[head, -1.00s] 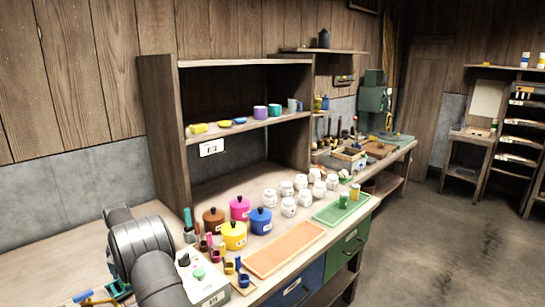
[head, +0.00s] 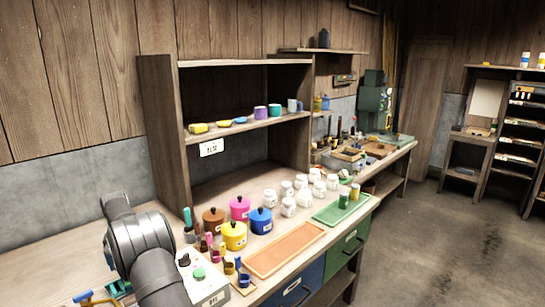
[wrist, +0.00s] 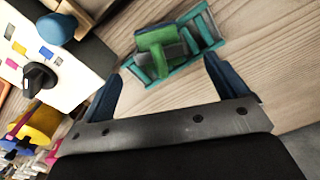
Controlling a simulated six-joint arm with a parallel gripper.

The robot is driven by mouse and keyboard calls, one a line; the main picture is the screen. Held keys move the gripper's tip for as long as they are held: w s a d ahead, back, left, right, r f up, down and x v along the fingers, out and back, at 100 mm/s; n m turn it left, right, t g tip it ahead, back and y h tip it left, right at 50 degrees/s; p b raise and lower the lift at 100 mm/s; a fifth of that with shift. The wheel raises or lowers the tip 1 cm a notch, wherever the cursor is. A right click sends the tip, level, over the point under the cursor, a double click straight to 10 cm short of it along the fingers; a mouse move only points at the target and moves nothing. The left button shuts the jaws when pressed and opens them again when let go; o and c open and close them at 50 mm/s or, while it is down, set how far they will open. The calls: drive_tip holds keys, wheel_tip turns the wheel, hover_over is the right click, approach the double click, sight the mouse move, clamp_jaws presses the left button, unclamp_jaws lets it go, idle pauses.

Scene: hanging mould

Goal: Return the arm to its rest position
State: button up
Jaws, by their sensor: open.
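My gripper (wrist: 163,70) shows in the wrist view with its two blue fingers wide apart and nothing held between them. Beyond the fingertips, a green and teal fixture (wrist: 160,45) lies on the wooden bench; I cannot tell its exact distance from the fingers. In the head view my dark grey arm (head: 143,245) is bent over the bench at the lower left. My fingers cannot be made out in that view.
A white control box (head: 205,287) with a knob and green button stands right beside my arm. Coloured lidded pots (head: 233,236), white jars (head: 289,206), an orange tray (head: 285,249) and a green tray (head: 330,213) lie farther right. A shelf unit (head: 165,130) rises behind.

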wheel_tip(320, 180, down, 6)
drive_tip(key=shift+f, duration=0.1)
wheel_tip(320, 180, up, 10)
drive_tip(key=shift+r, duration=0.25)
drive_tip(key=shift+m, duration=0.8)
drive_tip(key=s+d+f, duration=0.2)
drive_tip(key=s+d, duration=0.1)
drive_tip(key=s, duration=0.2)
drive_tip(key=s+d+f, duration=0.2)
drive_tip(key=s+d, duration=0.2)
drive_tip(key=s, duration=0.1)
drive_tip(key=s+d+f, duration=0.2)
drive_tip(key=s+d, duration=0.2)
drive_tip(key=s, duration=0.1)
drive_tip(key=shift+d+f, duration=0.1)
drive_tip(key=shift+f, duration=0.2)
drive_tip(key=shift+o, duration=1)
